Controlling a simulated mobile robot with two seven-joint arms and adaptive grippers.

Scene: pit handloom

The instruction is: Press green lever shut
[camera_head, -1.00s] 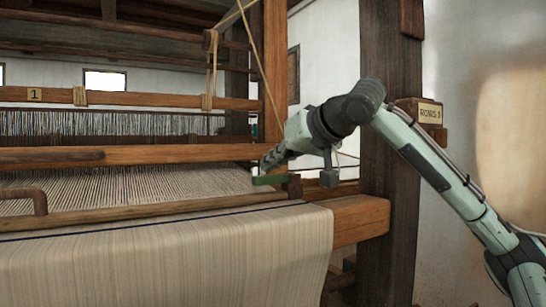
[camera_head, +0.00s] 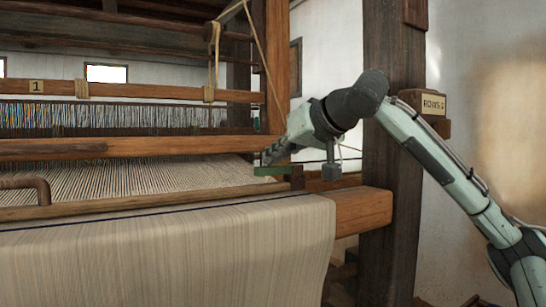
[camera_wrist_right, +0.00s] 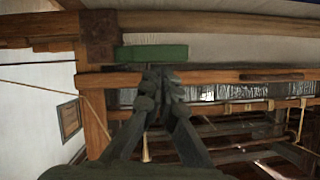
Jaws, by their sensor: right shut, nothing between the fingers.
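The green lever (camera_head: 272,171) is a short flat bar at the right end of the loom's front, beside a dark wooden block. In the wrist view the green lever (camera_wrist_right: 152,53) lies across the picture, with its left end against a brown wooden block (camera_wrist_right: 99,36). My right gripper (camera_head: 267,158) is shut and empty, its tips just above the lever in the head view. In the wrist view the right gripper's tips (camera_wrist_right: 161,76) meet close to the lever's edge. I cannot tell whether they touch it. My left gripper is not in view.
The loom's cloth (camera_head: 170,250) hangs over the front beam, and warp threads (camera_head: 130,180) stretch behind it. A thick dark post (camera_head: 391,200) with a small sign (camera_head: 433,104) stands close behind my right arm. A wooden beam (camera_head: 361,208) juts out below the lever.

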